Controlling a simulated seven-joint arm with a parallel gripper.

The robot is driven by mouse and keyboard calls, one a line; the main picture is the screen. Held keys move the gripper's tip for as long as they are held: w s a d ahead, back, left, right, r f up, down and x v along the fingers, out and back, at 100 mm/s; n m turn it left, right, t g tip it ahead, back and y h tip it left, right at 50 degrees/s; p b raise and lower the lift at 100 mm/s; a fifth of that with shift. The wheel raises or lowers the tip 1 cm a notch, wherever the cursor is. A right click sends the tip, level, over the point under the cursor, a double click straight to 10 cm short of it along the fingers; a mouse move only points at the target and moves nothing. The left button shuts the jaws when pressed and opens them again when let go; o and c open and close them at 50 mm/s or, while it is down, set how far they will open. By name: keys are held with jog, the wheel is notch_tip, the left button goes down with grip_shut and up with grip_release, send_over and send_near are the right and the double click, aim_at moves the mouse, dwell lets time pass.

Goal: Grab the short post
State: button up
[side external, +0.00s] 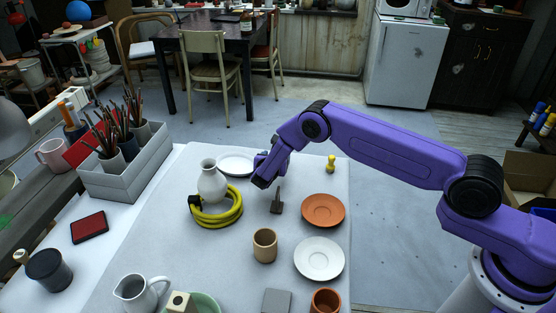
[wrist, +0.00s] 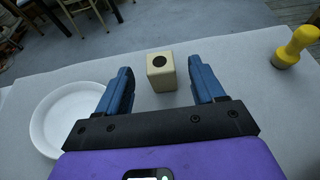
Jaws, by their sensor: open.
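My gripper (side external: 262,180) is open above the far part of the table. In the wrist view its two blue fingers (wrist: 160,77) are spread apart with nothing held. A short beige square post (wrist: 161,80) with a dark round spot on top stands upright beyond and between the fingertips. I cannot tell its exact gap to the fingers; the side view does not show it clearly, with my gripper in that area. A small dark piece with an upright stem on a square base (side external: 276,206) stands nearer the side camera. Which one is the named post is not certain.
A white plate (wrist: 50,118) lies left of the post and a yellow peg (wrist: 294,48) stands right. A white vase (side external: 211,183) in a yellow coil (side external: 236,215), an orange saucer (side external: 323,210), a tan cup (side external: 265,246) and another white plate (side external: 319,259) sit nearer the side camera.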

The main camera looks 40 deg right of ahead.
jog(key=shift+x, duration=1)
jog(key=c, duration=1.2)
jog(key=shift+r, duration=0.15)
